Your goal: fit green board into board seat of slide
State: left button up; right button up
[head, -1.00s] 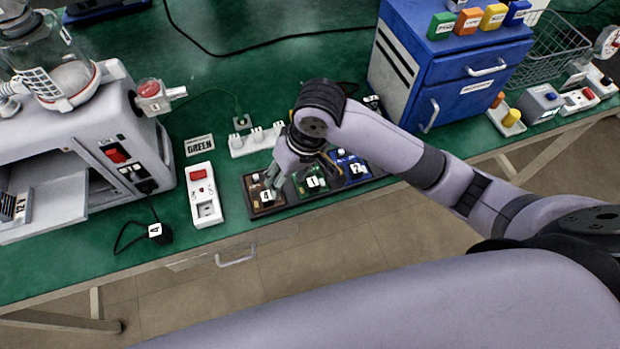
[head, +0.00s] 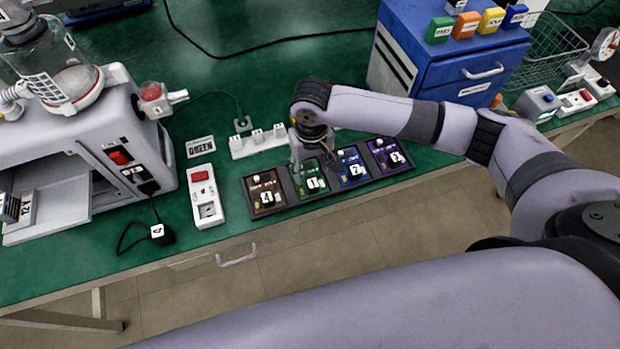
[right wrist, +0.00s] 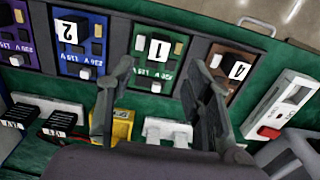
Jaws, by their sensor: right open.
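The green board (head: 308,184), labelled 1, lies in a dark tray (head: 283,212) between a brown board (head: 264,196) and a blue board (head: 352,170). In the right wrist view the green board (right wrist: 148,72) shows between the fingers, apart from both. My right gripper (head: 314,163) points down over it, open and empty. A pale slide (head: 60,206) sticks out of the grey machine (head: 120,105) at the left; its board seat cannot be made out clearly. My left gripper is out of view.
A purple board (head: 388,157) ends the tray's row. A white socket strip (head: 258,143) lies behind it. A blue cabinet (head: 455,70) stands at the back right.

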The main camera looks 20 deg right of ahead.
aim_at(311, 180)
jog(key=shift+w+d+f+p, duration=0.15)
jog(key=shift+f+p, duration=0.2)
jog(key=shift+f, duration=1.4)
jog(key=shift+w+a+f+p, duration=0.1)
jog(key=shift+f+p, duration=0.25)
jog(key=shift+f, duration=1.4)
jog(key=shift+c, duration=0.2)
grip_shut()
